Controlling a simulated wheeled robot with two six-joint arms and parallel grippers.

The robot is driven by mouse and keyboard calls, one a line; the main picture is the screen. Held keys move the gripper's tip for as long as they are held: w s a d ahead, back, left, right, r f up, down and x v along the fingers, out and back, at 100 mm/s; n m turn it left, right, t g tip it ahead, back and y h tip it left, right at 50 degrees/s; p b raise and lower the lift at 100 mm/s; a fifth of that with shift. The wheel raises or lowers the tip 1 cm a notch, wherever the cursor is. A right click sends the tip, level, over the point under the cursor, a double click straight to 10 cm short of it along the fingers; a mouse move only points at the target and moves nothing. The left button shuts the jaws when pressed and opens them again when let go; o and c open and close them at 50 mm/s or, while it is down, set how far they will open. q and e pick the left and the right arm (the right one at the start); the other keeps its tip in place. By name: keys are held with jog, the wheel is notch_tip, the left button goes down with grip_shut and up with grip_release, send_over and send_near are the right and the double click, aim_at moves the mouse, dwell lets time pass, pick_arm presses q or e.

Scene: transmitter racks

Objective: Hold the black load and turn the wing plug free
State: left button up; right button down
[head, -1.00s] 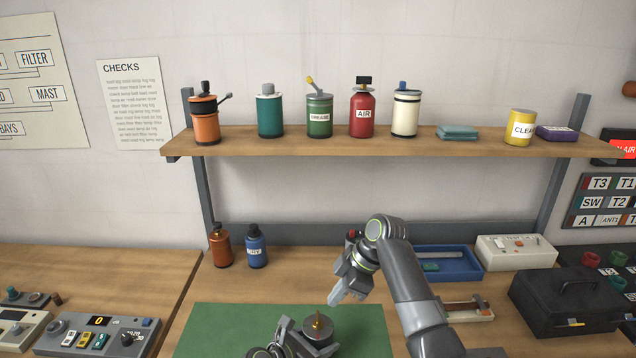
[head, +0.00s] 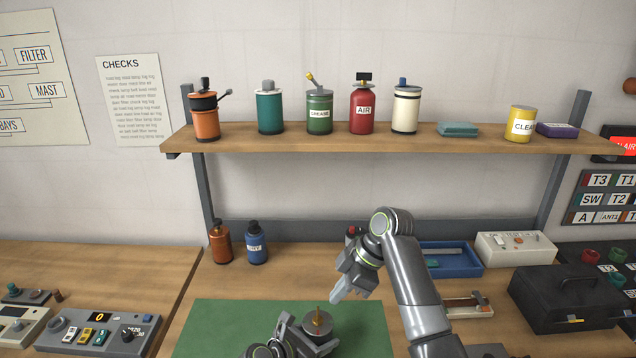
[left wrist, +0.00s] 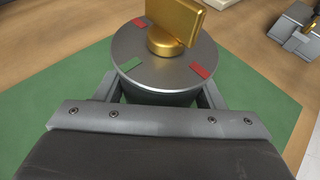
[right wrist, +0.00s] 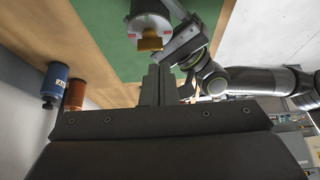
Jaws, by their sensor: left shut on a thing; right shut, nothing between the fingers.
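The load (head: 318,325) is a dark cylinder with a grey top, standing on the green mat (head: 230,318). The brass wing plug (left wrist: 178,20) sits upright in the middle of its top, with red and green marks around it in the left wrist view. My left gripper (head: 308,336) is shut on the load, its fingers on either side of the body. My right gripper (head: 340,294) is shut and empty, above and to the right of the load, apart from the plug. In the right wrist view the plug (right wrist: 150,41) shows beyond the shut fingertips (right wrist: 158,72).
An orange bottle (head: 221,242) and a blue bottle (head: 256,243) stand behind the mat. A blue tray (head: 470,262), a white box (head: 515,249) and a black case (head: 565,300) are at right. A shelf (head: 430,141) with several cans hangs above.

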aim_at(322, 318)
jog(key=shift+f, duration=3.25)
jog(key=shift+w+a, duration=0.25)
jog(key=shift+a, duration=0.3)
jog(key=shift+w, duration=0.15)
jog(key=shift+w+d, duration=0.1)
jog(key=shift+w, duration=0.25)
jog(key=shift+w, duration=0.35)
jog(key=shift+w, duration=0.15)
